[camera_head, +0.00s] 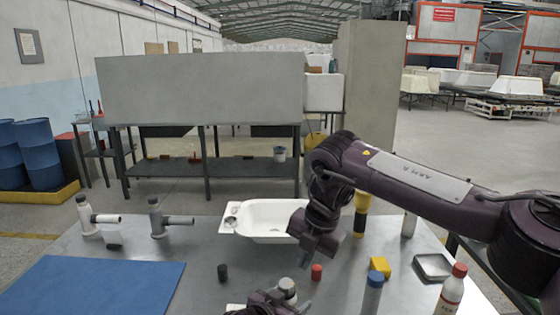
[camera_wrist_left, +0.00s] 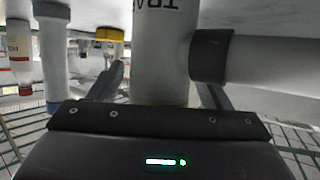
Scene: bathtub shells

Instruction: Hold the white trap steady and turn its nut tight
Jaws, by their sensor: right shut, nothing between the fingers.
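The white trap stands at the bottom of the head view, where its light top (camera_head: 287,286) shows beside my left gripper (camera_head: 272,301). In the left wrist view, which looks upside down, its pale upright body (camera_wrist_left: 160,62) fills the middle. A dark grey nut (camera_wrist_left: 210,56) sits around its side pipe (camera_wrist_left: 275,58). My left gripper's dark fingers lie on both sides of the body and appear shut on it. My right gripper (camera_head: 308,260) is shut and empty above the table, up and right of the trap. The left fingertips are partly hidden.
Two more pipe traps (camera_head: 88,222) (camera_head: 158,222) stand at the left of the table. A white basin (camera_head: 262,226) lies behind my right gripper. A blue mat (camera_head: 95,288) is at left. A red-capped bottle (camera_head: 451,292), blue-capped bottle (camera_head: 371,296) and metal tray (camera_head: 432,267) stand at right.

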